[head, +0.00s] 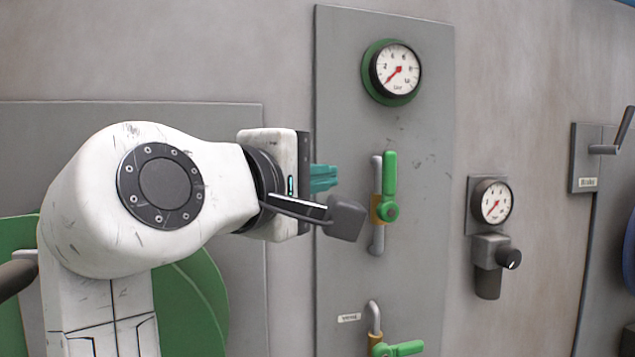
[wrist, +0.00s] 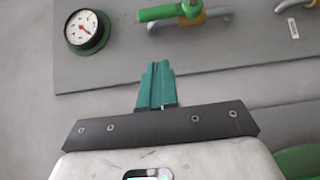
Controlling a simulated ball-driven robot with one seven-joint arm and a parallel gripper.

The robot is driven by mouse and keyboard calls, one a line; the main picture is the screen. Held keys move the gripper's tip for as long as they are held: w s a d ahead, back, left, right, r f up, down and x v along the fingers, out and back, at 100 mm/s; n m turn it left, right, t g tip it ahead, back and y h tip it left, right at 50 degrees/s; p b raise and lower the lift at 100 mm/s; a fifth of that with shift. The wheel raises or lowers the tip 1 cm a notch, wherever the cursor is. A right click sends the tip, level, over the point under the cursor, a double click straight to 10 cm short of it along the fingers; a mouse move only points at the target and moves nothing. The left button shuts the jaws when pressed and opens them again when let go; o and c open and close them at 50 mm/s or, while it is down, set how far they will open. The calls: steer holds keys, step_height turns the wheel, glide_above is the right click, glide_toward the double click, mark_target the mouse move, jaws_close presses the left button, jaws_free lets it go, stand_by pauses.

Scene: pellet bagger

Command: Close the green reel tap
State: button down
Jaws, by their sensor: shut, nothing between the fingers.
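A tap with a green lever (head: 390,175) sits on a grey pipe with a brass body (head: 377,212) on the grey panel (head: 420,125). Its lever points up, in line with the pipe. The same lever (wrist: 163,12) shows at the top of the wrist view. A second green-levered tap (head: 400,348) is lower on the panel, its lever sideways across the pipe. I cannot tell from any readable label which tap is the reel's. My gripper (head: 336,178), with teal fingers (wrist: 157,65), is shut and empty, left of the upper tap and apart from it.
A green-ringed gauge (head: 396,72) is above the upper tap. A smaller gauge (head: 493,201) and a regulator with a black knob (head: 508,258) are to the right. A lever box (head: 592,155) is at far right. A green reel (head: 195,300) shows behind my arm.

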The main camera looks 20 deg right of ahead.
mark_target(381, 171)
steer(key=x, duration=0.2)
steer(key=s+d+b+x, duration=0.1)
steer(key=x, duration=0.2)
steer(key=b+x, duration=0.1)
steer(key=x, duration=0.2)
steer(key=shift+s+d+f, duration=0.1)
steer(key=shift+d+f, duration=0.05)
steer(key=shift+d, duration=0.75)
